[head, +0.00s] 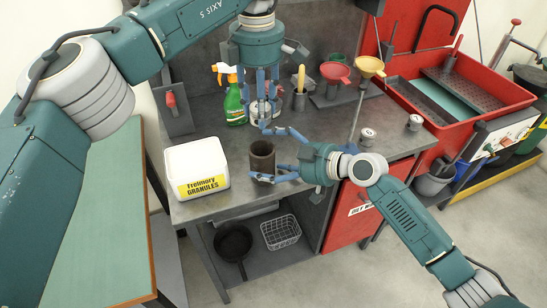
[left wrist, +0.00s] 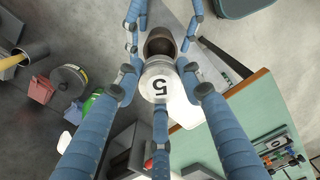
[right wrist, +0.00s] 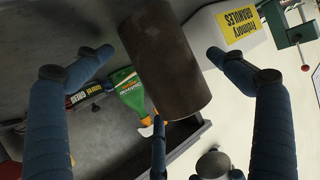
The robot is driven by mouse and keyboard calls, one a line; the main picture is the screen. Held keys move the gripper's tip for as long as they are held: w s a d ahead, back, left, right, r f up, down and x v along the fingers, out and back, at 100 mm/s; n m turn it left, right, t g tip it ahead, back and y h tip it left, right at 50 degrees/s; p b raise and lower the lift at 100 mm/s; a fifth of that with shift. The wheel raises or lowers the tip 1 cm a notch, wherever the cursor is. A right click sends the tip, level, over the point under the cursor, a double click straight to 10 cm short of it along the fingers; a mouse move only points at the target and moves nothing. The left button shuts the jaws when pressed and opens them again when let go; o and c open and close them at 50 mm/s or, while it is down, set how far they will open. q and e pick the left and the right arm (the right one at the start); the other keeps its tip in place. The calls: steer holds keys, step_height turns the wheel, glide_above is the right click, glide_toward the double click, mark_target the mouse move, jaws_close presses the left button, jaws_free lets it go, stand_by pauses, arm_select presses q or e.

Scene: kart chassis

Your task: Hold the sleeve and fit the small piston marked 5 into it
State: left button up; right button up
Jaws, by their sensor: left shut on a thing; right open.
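The sleeve (head: 262,158) is a dark brown open tube standing upright near the bench's front edge. In the right wrist view the sleeve (right wrist: 165,70) lies between the spread fingers of my right gripper (right wrist: 160,55), with gaps at both sides. My right gripper (head: 268,156) is open and reaches it from the right. My left gripper (head: 262,112) points down above the sleeve. In the left wrist view its fingers are shut on the small silver piston marked 5 (left wrist: 158,84); the sleeve's mouth (left wrist: 160,45) shows just beyond, apart or overlapping, I cannot tell.
A white granules tub (head: 197,166) stands left of the sleeve. A green spray bottle (head: 234,105) stands behind. Two small cylinders with pale tops (head: 368,136) (head: 415,122) stand to the right. Red and yellow funnels (head: 335,71) and a red tray (head: 400,68) are farther back.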

steer(key=c, duration=2)
arm_select(q)
step_height(320, 180, down, 4)
steer(key=m, duration=0.6)
steer(key=shift+f, duration=2)
arm_select(e)
steer(key=shift+s, duration=0.1)
